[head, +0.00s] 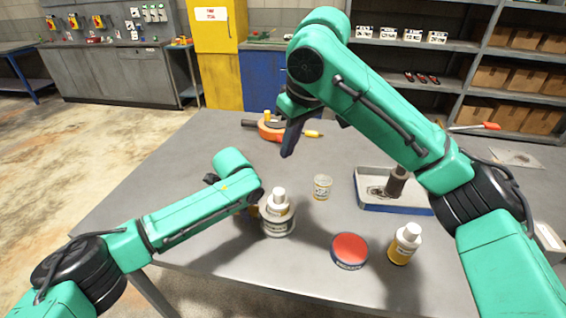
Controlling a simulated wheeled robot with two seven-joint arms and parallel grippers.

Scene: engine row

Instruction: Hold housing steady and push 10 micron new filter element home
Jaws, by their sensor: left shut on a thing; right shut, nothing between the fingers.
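The housing (278,228), a grey round cup with a label, stands on the grey table in the head view. A white element (278,201) with a narrower top sits upright in its mouth; how deep it sits and its micron label cannot be read. My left gripper (252,209) reaches the housing's left side and is shut on it; its fingers are mostly hidden behind my arm and the housing. My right gripper (289,140) is shut and empty, with its dark fingers pointing down, above the table behind the housing and apart from it.
A small labelled can (322,187), a red-topped tin (349,250) and a white-capped bottle (405,243) stand right of the housing. A blue-edged tray (385,208) holds a dark brown cylinder (397,182). An orange tool (270,131) lies behind. The table's left side is clear.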

